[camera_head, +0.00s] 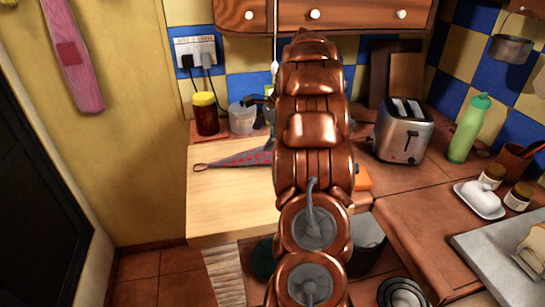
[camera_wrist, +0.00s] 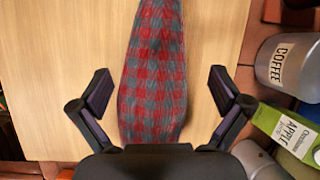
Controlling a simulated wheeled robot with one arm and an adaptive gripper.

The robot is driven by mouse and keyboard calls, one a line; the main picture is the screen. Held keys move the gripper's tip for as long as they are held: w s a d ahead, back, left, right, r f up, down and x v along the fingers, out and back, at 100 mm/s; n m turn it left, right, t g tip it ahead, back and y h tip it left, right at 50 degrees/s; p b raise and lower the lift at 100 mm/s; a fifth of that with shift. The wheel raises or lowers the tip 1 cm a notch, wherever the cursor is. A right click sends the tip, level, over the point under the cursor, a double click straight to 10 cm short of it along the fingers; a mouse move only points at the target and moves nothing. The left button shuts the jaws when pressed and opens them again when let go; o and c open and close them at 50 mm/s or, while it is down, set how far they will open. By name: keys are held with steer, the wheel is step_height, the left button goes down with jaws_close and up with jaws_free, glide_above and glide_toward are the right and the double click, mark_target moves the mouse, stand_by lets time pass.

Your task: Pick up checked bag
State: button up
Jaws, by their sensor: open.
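The checked bag (camera_wrist: 154,75), red and grey-blue, lies on the light wooden counter (camera_wrist: 60,50). In the wrist view it runs from the top edge down to between my fingers. In the head view the bag (camera_head: 240,158) lies on the wooden counter (camera_head: 225,205) with a narrow looped end to the left; my arm hides its right part. My gripper (camera_wrist: 158,88) is open, one finger on each side of the bag, with a gap on both sides. Whether the fingertips are level with the bag I cannot tell.
In the wrist view a coffee canister (camera_wrist: 288,65) and a green apple carton (camera_wrist: 285,135) stand right of the bag. In the head view a red-brown jar (camera_head: 206,115) stands behind the counter. A toaster (camera_head: 403,130) and green bottle (camera_head: 468,130) stand right.

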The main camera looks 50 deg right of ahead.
mark_target(255, 153)
steer(key=shift+s+p+x, duration=0.1)
steer(key=shift+p+x, duration=0.25)
steer(key=shift+x, duration=1.45)
steer(key=shift+s+p+x, duration=0.15)
steer(key=shift+p+x, duration=0.15)
steer(key=shift+x, duration=1.45)
steer(key=shift+a, duration=0.15)
steer(key=shift+c, duration=0.4)
steer(key=c, duration=1)
